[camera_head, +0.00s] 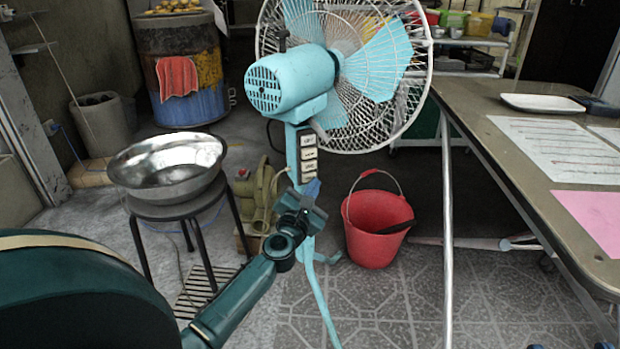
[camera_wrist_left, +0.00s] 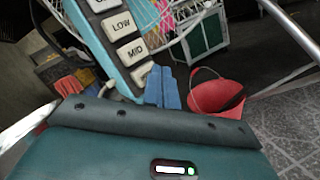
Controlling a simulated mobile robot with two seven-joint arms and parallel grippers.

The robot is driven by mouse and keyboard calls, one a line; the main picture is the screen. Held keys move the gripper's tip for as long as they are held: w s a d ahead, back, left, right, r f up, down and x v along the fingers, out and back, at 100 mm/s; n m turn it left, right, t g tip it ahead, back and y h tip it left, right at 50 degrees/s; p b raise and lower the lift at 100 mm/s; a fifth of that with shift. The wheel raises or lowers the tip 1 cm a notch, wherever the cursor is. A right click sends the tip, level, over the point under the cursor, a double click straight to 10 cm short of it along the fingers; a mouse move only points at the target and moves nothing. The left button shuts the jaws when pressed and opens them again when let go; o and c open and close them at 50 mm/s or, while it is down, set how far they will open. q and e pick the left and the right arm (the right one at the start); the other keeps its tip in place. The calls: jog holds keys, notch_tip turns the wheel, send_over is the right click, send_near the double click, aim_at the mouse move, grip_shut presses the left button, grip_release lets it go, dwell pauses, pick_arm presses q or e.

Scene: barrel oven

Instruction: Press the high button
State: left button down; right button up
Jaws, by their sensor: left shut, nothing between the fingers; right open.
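A light-blue standing fan (camera_head: 292,82) has a column of pale push buttons on its post. In the left wrist view the labels LOW (camera_wrist_left: 121,24) and MID (camera_wrist_left: 131,50) can be read. The lowest button (camera_head: 308,178), below MID, shows only in part in the left wrist view (camera_wrist_left: 143,73), and its label cannot be read. My left gripper (camera_head: 312,187) is shut and empty, its blue fingertips close to this lowest button. They also show in the left wrist view (camera_wrist_left: 162,86). Whether they touch the button cannot be told.
A red bucket (camera_head: 375,228) stands right of the fan post. A metal bowl (camera_head: 168,168) rests on a stool to the left. A table (camera_head: 480,100) with papers is on the right. A barrel oven (camera_head: 180,60) stands at the back left.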

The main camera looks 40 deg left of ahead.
pick_arm(q)
jog(key=shift+w+a, duration=0.15)
jog(key=shift+a, duration=0.1)
jog(key=shift+w+a, duration=0.2)
jog(key=shift+a, duration=0.15)
dwell(0.7)
jog(key=shift+d, duration=0.15)
jog(key=shift+s+d, duration=0.45)
jog(key=shift+d, duration=0.15)
jog(key=shift+d, duration=0.1)
jog(key=shift+s+d+p, duration=0.25)
jog(key=shift+s+d, duration=0.15)
jog(key=shift+d, duration=0.3)
jog(key=shift+s+d+p, duration=0.3)
jog(key=shift+s+d, duration=0.1)
jog(key=shift+d, duration=0.3)
jog(key=shift+s+d+p, duration=0.25)
jog(key=shift+s+d, duration=0.15)
jog(key=shift+d, duration=0.3)
